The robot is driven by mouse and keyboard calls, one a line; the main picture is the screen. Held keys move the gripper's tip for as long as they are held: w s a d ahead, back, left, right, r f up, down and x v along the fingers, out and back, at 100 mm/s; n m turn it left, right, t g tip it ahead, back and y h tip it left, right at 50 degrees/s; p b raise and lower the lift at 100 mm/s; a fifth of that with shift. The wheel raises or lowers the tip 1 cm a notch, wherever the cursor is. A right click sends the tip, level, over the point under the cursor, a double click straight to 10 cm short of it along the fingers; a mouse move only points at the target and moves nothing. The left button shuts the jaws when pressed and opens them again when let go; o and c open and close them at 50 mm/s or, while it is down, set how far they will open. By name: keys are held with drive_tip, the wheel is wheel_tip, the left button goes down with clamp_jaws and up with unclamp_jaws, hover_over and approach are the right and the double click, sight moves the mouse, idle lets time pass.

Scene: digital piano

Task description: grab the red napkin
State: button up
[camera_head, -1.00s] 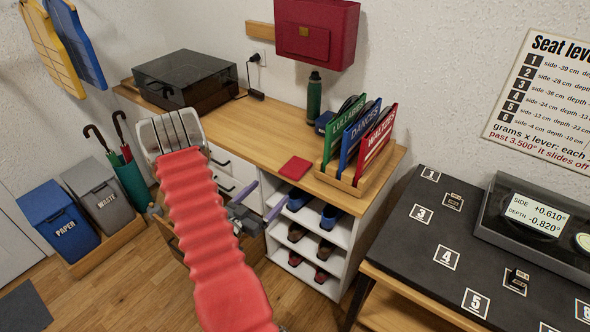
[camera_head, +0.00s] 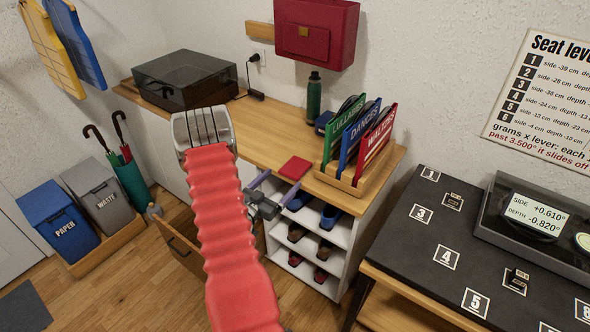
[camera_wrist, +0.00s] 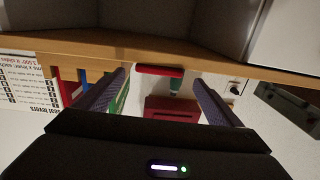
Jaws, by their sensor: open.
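The red napkin (camera_head: 295,168) is a small, flat, folded square on the wooden counter, near its front edge and left of the record rack. In the wrist view, which looks upside down, the napkin (camera_wrist: 160,70) shows edge-on as a thin red strip against the counter edge, between my two fingers. My gripper (camera_head: 282,178) is open and empty, in front of the counter edge just below the napkin in the picture. Its purple fingers point toward the counter. In the wrist view my gripper's fingers (camera_wrist: 160,77) stand wide apart on either side of the napkin.
The wooden counter (camera_head: 258,135) has free room left of the napkin. A rack of green, blue and red record sleeves (camera_head: 358,140) stands right of it. A green bottle (camera_head: 314,97) stands behind. Shoe shelves (camera_head: 310,243) lie under the counter. A dark table (camera_head: 405,235) is at right.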

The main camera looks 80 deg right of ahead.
sight(287, 175)
drive_tip(key=shift+x, duration=2.2)
drive_tip(key=shift+f, duration=0.1)
drive_tip(key=c, duration=1.1)
drive_tip(key=shift+c, duration=0.2)
drive_tip(key=shift+r, duration=5)
